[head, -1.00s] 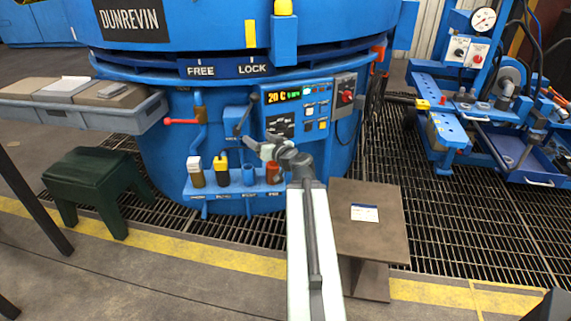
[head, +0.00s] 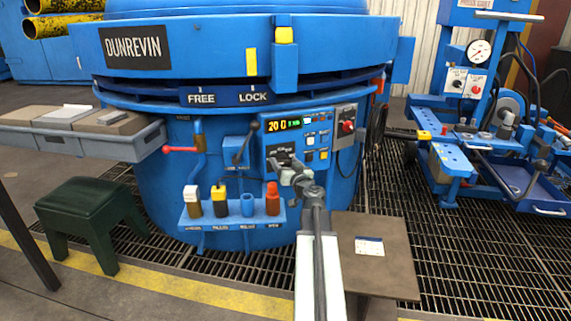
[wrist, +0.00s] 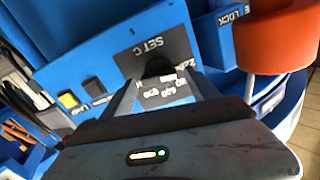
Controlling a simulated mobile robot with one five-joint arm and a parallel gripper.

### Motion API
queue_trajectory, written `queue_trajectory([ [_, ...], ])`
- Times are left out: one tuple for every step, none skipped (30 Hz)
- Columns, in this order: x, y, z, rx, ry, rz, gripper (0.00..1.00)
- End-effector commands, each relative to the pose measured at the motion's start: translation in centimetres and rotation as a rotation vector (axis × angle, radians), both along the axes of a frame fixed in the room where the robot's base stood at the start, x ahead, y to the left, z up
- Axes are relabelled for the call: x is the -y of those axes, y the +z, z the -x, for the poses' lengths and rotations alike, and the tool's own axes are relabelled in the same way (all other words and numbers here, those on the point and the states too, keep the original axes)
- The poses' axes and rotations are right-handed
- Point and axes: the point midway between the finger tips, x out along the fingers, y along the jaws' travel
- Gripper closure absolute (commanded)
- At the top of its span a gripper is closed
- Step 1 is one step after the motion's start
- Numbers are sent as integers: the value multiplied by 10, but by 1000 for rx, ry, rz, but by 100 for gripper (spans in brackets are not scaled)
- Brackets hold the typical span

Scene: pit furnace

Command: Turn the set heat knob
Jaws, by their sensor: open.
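The set heat knob (wrist: 158,68) is a dark round knob on a black plate marked SET C, in the upper middle of the wrist view. In the head view the black plate (head: 279,155) shows on the blue control panel (head: 318,140), and my arm hides part of it; I cannot make out the knob there. My gripper (wrist: 163,84) is open, with its fingers pointing at the plate and the knob between or just beyond their tips. I cannot tell whether they touch it. In the head view my gripper (head: 287,169) is at the panel's lower edge.
A rack below the panel holds a red bottle (head: 272,198) and other containers. A black-knobbed lever (head: 246,140) stands left of the panel, a grey box with a red knob (head: 346,128) right. A brown stand (head: 375,250) is beside my arm. An orange cylinder (wrist: 275,40) shows at upper right.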

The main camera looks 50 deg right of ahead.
Motion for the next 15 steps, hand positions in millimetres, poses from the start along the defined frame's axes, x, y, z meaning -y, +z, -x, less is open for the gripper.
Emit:
queue_trajectory([
  [2,0,-3,0,0,0,31],
  [2,0,-3,0,0,0,31],
  [1,0,-3,0,0,0,31],
  [1,0,-3,0,0,0,31],
  [1,0,-2,0,0,0,31],
  [1,0,-2,0,0,0,31],
  [1,0,-2,0,0,0,31],
  [1,0,-2,0,0,0,39],
  [1,0,-2,0,0,0,50],
  [1,0,-2,0,0,0,59],
  [1,0,-2,0,0,0,67],
  [1,0,-2,0,0,0,78],
  [1,0,-2,0,0,0,87],
  [1,0,-2,0,0,0,93],
  [1,0,-2,0,0,0,93],
])
